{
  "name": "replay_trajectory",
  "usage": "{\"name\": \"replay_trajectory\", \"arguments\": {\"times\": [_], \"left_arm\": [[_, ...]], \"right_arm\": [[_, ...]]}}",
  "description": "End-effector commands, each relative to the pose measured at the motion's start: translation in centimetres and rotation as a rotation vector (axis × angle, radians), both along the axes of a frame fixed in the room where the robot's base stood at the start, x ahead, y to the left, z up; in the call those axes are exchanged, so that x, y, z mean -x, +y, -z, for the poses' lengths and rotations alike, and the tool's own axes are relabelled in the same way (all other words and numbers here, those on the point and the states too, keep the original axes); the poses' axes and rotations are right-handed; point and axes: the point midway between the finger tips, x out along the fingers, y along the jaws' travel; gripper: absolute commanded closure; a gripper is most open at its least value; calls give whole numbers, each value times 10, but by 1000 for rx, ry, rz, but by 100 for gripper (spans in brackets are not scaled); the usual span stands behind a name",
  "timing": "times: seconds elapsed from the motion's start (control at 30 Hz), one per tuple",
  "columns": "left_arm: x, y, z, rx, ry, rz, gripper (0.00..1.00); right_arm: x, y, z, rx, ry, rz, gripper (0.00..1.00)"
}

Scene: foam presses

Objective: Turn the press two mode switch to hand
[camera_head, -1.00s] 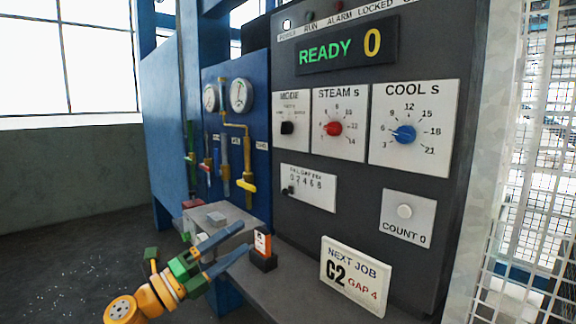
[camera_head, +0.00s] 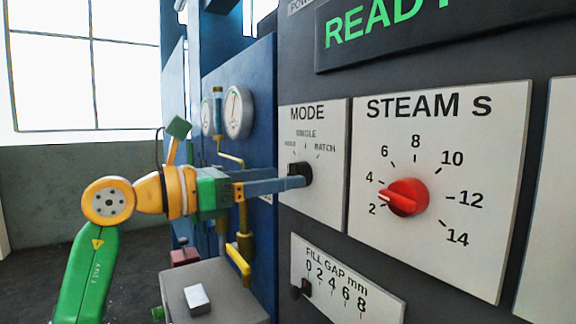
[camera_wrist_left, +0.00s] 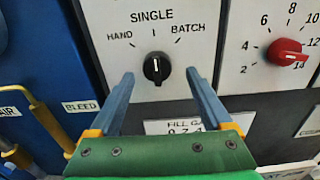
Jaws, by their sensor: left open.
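The black mode switch knob (camera_wrist_left: 157,67) is on a white MODE plate (camera_head: 330,210) marked HAND, SINGLE and BATCH. In the left wrist view its white mark points up to SINGLE. My left gripper (camera_wrist_left: 159,76) is open, with one blue finger to the left and one to the right of the knob, with gaps visible on both sides. In the head view its fingertips (camera_head: 300,182) are at the knob and partly cover it. Whether they touch the panel is unclear. My right gripper is not in view.
A red STEAM knob (camera_head: 404,197) is right of the MODE plate. A FILL GAP slider plate (camera_head: 350,285) is below. Gauges (camera_head: 238,112) and a yellow valve handle (camera_head: 238,260) are on the blue panel at left. A grey box (camera_head: 220,285) stands below my arm.

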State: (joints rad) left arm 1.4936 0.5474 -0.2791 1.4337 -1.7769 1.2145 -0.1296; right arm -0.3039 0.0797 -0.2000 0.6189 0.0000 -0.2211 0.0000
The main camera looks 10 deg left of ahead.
Motion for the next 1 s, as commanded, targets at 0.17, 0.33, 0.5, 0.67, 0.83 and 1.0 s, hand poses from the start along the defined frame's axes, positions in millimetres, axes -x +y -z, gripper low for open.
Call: {"name": "replay_trajectory", "arguments": {"times": [0.17, 0.33, 0.5, 0.67, 0.83, 1.0], "left_arm": [[-15, -15, -1, 1, 4, 1, 17], [-16, -16, 1, 1, 2, 1, 17], [-16, -15, 1, 1, 1, 1, 47], [-16, -15, 1, 2, 2, 1, 90], [-16, -15, 0, 5, 5, 1, 100], [-16, -15, 0, 34, 32, 0, 100]], "right_arm": [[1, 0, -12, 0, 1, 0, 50], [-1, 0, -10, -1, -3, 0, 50], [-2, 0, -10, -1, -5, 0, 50], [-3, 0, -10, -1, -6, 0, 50], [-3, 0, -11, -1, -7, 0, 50], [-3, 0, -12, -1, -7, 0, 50]]}}
